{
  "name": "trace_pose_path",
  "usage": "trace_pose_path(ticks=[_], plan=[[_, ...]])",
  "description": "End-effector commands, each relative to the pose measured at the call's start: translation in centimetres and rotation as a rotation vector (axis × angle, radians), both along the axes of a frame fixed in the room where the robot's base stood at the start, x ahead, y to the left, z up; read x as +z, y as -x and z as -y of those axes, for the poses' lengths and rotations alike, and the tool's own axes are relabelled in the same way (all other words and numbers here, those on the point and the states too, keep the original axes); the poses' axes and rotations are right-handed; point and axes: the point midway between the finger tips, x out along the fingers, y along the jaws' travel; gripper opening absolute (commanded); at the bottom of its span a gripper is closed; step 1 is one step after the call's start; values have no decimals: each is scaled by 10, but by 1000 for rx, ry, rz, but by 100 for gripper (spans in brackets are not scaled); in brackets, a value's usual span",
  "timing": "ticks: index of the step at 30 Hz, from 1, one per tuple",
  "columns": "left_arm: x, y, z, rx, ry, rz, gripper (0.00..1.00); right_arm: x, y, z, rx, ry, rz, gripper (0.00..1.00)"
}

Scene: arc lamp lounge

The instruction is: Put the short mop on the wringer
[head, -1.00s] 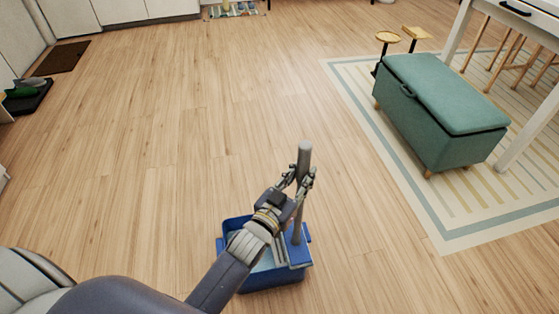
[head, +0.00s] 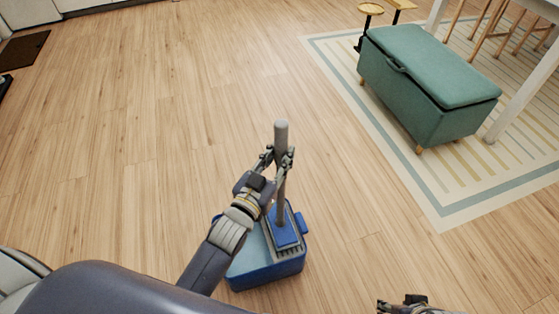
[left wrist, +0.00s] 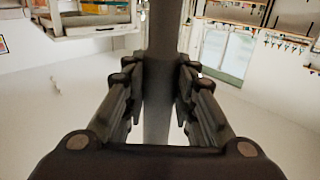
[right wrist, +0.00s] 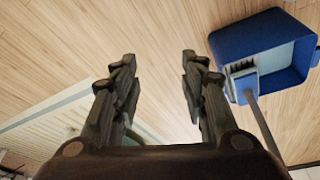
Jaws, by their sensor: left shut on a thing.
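The short mop has a grey handle (head: 281,140) and a flat blue head (head: 286,235). My left gripper (head: 277,164) is shut on the upper handle, which stands nearly upright. In the left wrist view, the handle (left wrist: 160,95) runs between the fingers. The mop head is over the grey slotted wringer (head: 290,254) at the right side of the blue bucket (head: 265,274); I cannot tell if its full weight rests there. The right wrist view also shows the wringer (right wrist: 243,67) and handle (right wrist: 263,125). My right gripper (right wrist: 159,75) is open and empty, right of the bucket.
The bucket holds light blue water (head: 250,248). A green storage bench (head: 430,75) stands on a striped rug (head: 445,210) at the right, beside a white table (head: 525,105). A dark mat (head: 22,50) lies at the far left. The wooden floor around the bucket is clear.

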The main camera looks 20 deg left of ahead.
Motion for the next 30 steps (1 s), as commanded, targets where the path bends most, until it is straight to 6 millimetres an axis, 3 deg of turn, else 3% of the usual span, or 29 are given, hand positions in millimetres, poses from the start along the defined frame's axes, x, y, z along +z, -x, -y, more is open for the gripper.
trace_pose_path(ticks=[4, 20, 21, 23, 30], plan=[[-16, 6, 2, -1, 3, 3, 0, 3, 6, 1, -1, 0, 9, 40], [-20, 9, 3, 0, 2, 4, 0, 8, 8, 2, -2, 1, 10, 40], [-21, 9, 3, 0, 1, 1, 32, 9, 8, 2, -1, 0, 10, 40], [-21, 9, 3, 0, 1, 1, 46, 9, 8, 2, -1, 0, 10, 40], [-21, 9, 3, 0, 1, 0, 46, 9, 8, 2, -1, 0, 10, 40]])
